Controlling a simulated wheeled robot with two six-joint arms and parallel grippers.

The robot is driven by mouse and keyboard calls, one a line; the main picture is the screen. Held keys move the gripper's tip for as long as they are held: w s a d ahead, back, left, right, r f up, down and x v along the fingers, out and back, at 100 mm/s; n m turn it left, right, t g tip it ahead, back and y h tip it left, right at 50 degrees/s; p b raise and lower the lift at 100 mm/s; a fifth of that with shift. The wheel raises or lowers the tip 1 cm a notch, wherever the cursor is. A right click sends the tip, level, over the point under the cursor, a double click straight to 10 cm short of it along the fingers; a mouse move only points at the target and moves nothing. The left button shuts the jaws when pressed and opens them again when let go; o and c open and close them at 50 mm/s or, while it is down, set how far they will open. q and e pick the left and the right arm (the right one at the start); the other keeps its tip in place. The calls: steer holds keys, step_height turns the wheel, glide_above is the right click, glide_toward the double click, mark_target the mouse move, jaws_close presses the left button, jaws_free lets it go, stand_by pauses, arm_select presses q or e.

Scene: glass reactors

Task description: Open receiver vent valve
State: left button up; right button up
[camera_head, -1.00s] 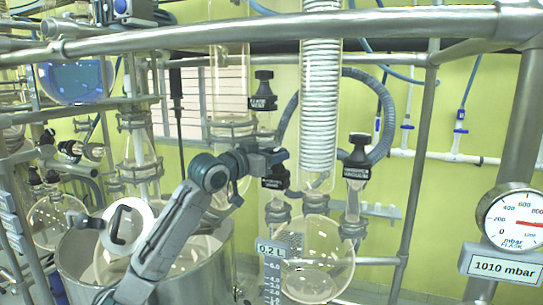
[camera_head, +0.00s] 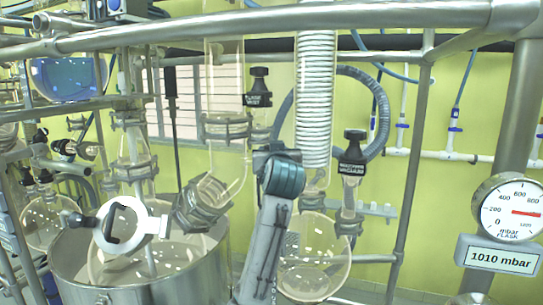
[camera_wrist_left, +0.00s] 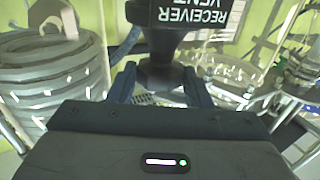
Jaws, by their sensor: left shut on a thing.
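The receiver vent valve's black knob (camera_wrist_left: 185,20) fills the top of the left wrist view, with a white "RECEIVER VENT" label that reads upside down. My left gripper (camera_wrist_left: 160,88) has its two fingers on either side of the knob's narrower dark lower part and is shut on it. In the head view my left arm's wrist covers this valve and the gripper. The round glass receiver (camera_head: 315,258) hangs below the coiled condenser (camera_head: 316,100). My right gripper is in neither view.
A flask vent knob (camera_head: 258,88) stands above and left of my wrist. Another black knob marked vacuum (camera_head: 353,152) stands close on the right. Steel rails (camera_head: 270,27) cross above. A gauge (camera_head: 510,208) sits over a 1010 mbar display (camera_head: 500,260).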

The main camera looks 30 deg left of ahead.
arm_select(q)
steer(key=shift+w+d+n+g+y+b, duration=0.15)
steer(key=shift+n+g+y+b, duration=0.2)
steer(key=shift+n+g+y, duration=0.55)
steer(key=shift+y, duration=0.3)
steer(key=o, duration=1)
steer(key=shift+s+a+r, duration=0.1)
steer(key=shift+s+a, duration=0.1)
steer(key=shift+s, duration=0.05)
steer(key=shift+w+d, duration=0.1)
steer(key=shift+f, duration=0.2)
